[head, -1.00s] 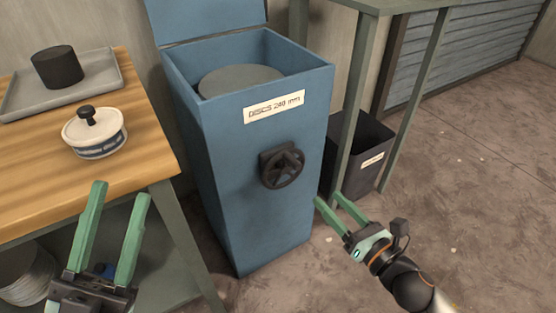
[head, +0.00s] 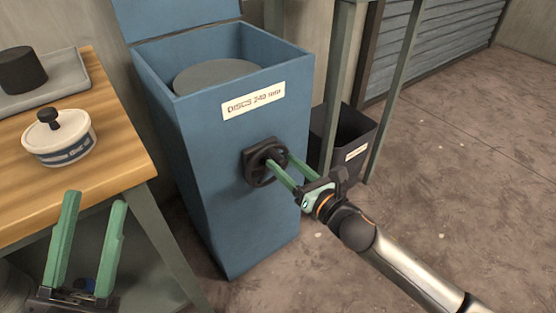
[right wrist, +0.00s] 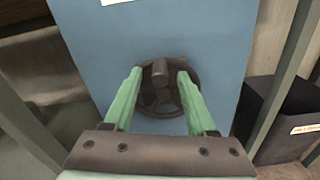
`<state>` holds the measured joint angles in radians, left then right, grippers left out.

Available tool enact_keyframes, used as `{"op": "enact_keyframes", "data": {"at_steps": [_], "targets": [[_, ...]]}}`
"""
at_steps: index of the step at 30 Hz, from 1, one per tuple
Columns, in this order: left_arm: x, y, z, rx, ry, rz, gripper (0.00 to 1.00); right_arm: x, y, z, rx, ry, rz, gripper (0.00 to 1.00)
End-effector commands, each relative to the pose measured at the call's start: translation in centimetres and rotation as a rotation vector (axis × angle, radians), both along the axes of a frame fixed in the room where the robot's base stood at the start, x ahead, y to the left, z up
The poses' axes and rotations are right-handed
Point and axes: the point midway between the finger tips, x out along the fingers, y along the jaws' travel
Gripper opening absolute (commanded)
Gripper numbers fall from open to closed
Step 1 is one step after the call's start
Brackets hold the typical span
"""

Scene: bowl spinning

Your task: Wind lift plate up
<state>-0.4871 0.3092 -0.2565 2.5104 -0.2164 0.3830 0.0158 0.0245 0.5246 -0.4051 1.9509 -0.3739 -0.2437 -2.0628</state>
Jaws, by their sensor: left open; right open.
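A blue bin (head: 225,130) labelled "DISCS 240 mm" stands open, with a round grey plate (head: 215,75) inside near its top. A black handwheel (head: 262,163) with a knob is on the bin's front; it also shows in the right wrist view (right wrist: 152,98). My right gripper (head: 282,168) is open at the wheel, its green fingers (right wrist: 158,88) on either side of the wheel's knob. Whether the fingers touch the wheel I cannot tell. My left gripper (head: 95,200) is open and empty, in front of the wooden table, away from the bin.
A wooden table (head: 115,165) at the left holds a white round container (head: 60,145) with a black knob and a grey tray (head: 60,85) with a black cylinder (head: 20,70). A dark bin (head: 350,135) stands behind a green-grey post. Floor at right is clear.

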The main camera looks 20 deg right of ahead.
Motion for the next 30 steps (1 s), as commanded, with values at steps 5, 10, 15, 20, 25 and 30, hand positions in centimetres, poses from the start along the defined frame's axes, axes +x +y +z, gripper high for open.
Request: {"op": "enact_keyframes", "data": {"at_steps": [5, 10, 15, 20, 25, 30], "targets": [[0.1, -0.1, -0.8, 0.005, 0.003, 0.003, 0.45, 1.9, 0.7, -0.1, 0.002, -0.001, 0.0, 0.57], [0.1, -0.1, -1.0, 0.008, 0.006, 0.003, 0.45, 2.7, 1.0, 0.0, 0.0, -0.001, 0.0, 0.57], [0.1, -0.2, -1.0, 0.006, 0.006, 0.003, 0.45, 2.8, 1.0, 0.0, 0.001, 0.001, 0.0, 0.57], [0.1, -0.2, -1.0, 0.003, 0.006, 0.002, 0.45, 2.8, 1.0, 0.0, 0.001, 0.001, -0.001, 0.53], [0.1, -0.1, -1.0, 0.003, 0.006, 0.003, 0.45, 2.8, 1.0, 0.0, 0.001, 0.001, -0.001, 0.34], [0.1, -0.1, -1.0, 0.002, 0.005, 0.002, 0.45, 2.8, 1.0, 0.0, 0.001, 0.001, -0.001, 0.15]]}}
